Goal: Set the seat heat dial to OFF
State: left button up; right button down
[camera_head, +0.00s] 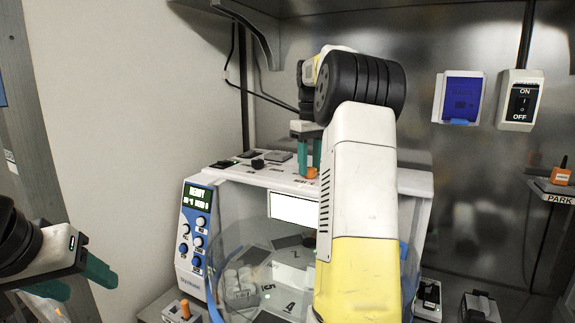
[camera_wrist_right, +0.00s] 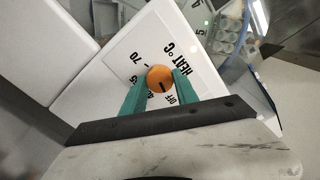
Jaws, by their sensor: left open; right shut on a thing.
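The seat heat dial is a round orange knob (camera_head: 311,172) on the white top panel of the machine. In the right wrist view the dial (camera_wrist_right: 160,76) shows a short dark pointer mark on its lower part, towards the OFF and 45 side; its exact alignment is hard to tell. Printed labels HEAT °C, OFF and 70 surround it. My right gripper (camera_head: 309,158) reaches down from above, its green fingers (camera_wrist_right: 160,87) shut on the dial from both sides. My left gripper (camera_head: 76,281) is open and empty at the lower left, away from the machine.
The machine's blue control panel (camera_head: 195,243) has a lit display reading READY. Below the top is a clear round chamber (camera_head: 235,262) with vials in a rack. An ON/OFF switch box (camera_head: 520,100) and a blue-covered box (camera_head: 460,98) hang on the back wall. A PARK shelf (camera_head: 553,190) is at right.

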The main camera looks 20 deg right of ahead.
aim_at(310, 168)
jog(key=c, duration=0.9)
grip_release()
jog(key=shift+c, duration=0.2)
notch_tip(310, 168, up, 8)
jog(key=shift+f, duration=0.2)
jog(key=shift+r, duration=0.1)
